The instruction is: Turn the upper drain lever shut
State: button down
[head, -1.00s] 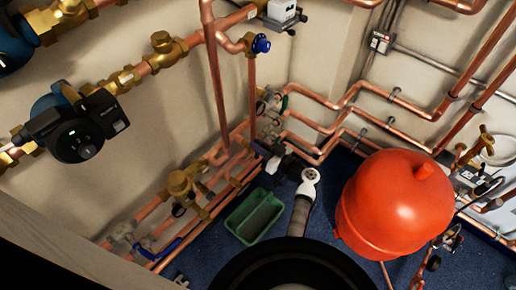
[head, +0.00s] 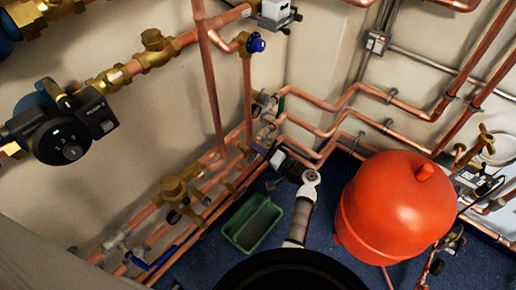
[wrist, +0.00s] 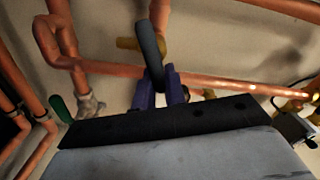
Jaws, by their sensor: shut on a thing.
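In the wrist view a dark, rounded lever (wrist: 149,50) stands up in front of a brass valve body (wrist: 127,43) on the copper pipework. My gripper (wrist: 160,88), with blue-purple fingers, is shut on the lower part of this lever. In the head view my gripper (head: 268,152) is at the pipes in the back corner, low on the wall. The lever in its grasp is too small and covered there to make out. I cannot tell the lever's exact angle to its pipe.
A green tray (head: 252,223) sits on the blue floor below the pipes. A big red tank (head: 398,208) stands right of my arm. Copper pipes (head: 318,150) run close around the gripper. A dark pump (head: 65,130) is on the left wall.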

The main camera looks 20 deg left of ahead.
jog(key=m, duration=0.2)
jog(key=f+m, duration=0.1)
jog(key=m, duration=0.1)
jog(key=shift+d+m+p, duration=0.1)
jog(key=shift+m+p, duration=0.25)
jog(key=shift+m, duration=0.05)
jog(key=shift+f, duration=0.15)
jog(key=c, duration=1.5)
grip_release()
jog(key=shift+o, duration=0.2)
jog(key=b+v, duration=0.1)
jog(key=v, duration=1.2)
jog(key=shift+d+b, duration=0.35)
jog(key=shift+d, duration=0.05)
